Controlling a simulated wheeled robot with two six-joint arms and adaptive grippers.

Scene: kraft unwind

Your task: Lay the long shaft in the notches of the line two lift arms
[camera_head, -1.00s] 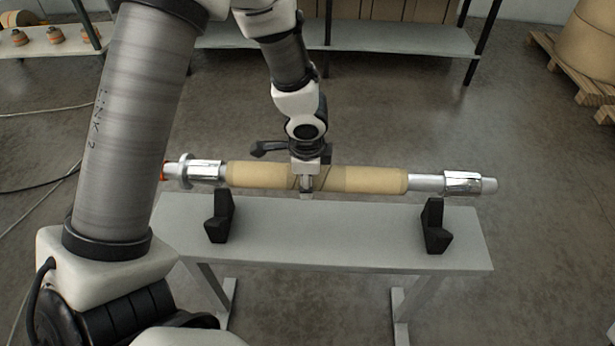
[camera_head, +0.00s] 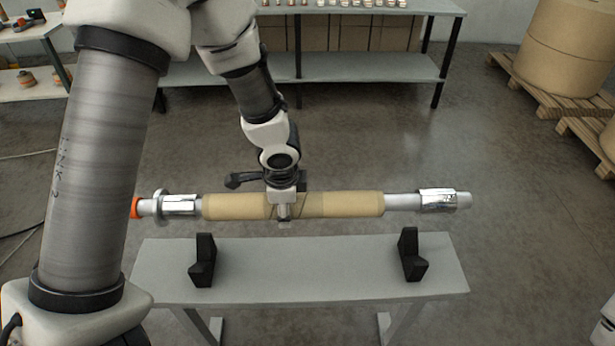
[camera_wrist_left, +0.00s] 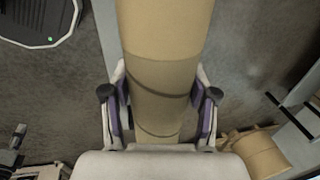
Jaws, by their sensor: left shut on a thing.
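The long shaft (camera_head: 403,202) is silver, with a brown kraft core (camera_head: 350,204) around its middle and an orange tip at its left end. It lies level, left to right, in the air beyond and above a grey bench. My left gripper (camera_head: 284,211) is shut around the middle of the core from above. In the left wrist view its two fingers (camera_wrist_left: 162,112) stand on either side of the core (camera_wrist_left: 168,45). I cannot make out the line two lift arms in these frames. My right gripper is not in view.
The grey bench (camera_head: 300,280) carries two black notched rests (camera_head: 203,260), both empty. A shelf table (camera_head: 360,68) stands at the back. A large kraft roll (camera_head: 572,45) sits on a wooden pallet (camera_head: 545,95) at the back right.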

